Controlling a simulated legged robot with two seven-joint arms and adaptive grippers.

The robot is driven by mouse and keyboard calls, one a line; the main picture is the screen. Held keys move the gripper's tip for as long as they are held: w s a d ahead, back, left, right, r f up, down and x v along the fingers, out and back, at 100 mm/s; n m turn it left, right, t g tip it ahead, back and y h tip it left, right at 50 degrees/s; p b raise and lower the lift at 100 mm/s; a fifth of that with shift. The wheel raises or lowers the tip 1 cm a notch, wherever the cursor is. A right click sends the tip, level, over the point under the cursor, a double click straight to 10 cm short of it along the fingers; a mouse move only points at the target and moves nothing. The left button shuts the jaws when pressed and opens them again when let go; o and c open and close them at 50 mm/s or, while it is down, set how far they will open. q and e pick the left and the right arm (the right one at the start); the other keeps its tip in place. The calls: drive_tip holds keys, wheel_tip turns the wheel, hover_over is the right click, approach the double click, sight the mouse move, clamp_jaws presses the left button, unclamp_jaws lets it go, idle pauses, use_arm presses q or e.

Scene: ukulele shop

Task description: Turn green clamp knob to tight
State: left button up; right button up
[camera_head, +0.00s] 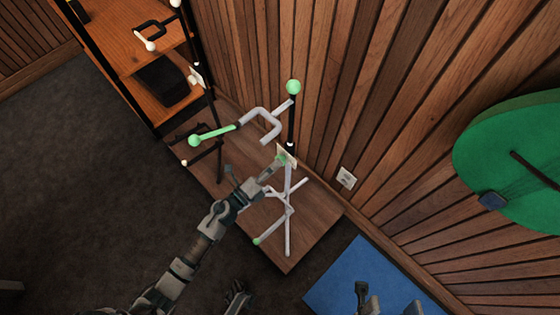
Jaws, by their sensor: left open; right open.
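A grey ukulele stand (288,195) with pale green ball ends stands on a low wooden platform. My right gripper (387,302) seems to be the one at the bottom edge, over the blue mat, partly cut off and open.
The low wooden platform (325,228) stands against a slatted wood wall (330,60). A dark rack with wooden shelves (155,55) stands at the upper left. A blue mat (345,275) lies at the bottom right. A large green disc (515,130) is on the wall.

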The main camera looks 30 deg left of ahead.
use_arm(q)
drive_tip(key=v, duration=0.9)
drive_tip(key=shift+s, duration=0.2)
drive_tip(key=shift+f, duration=0.1)
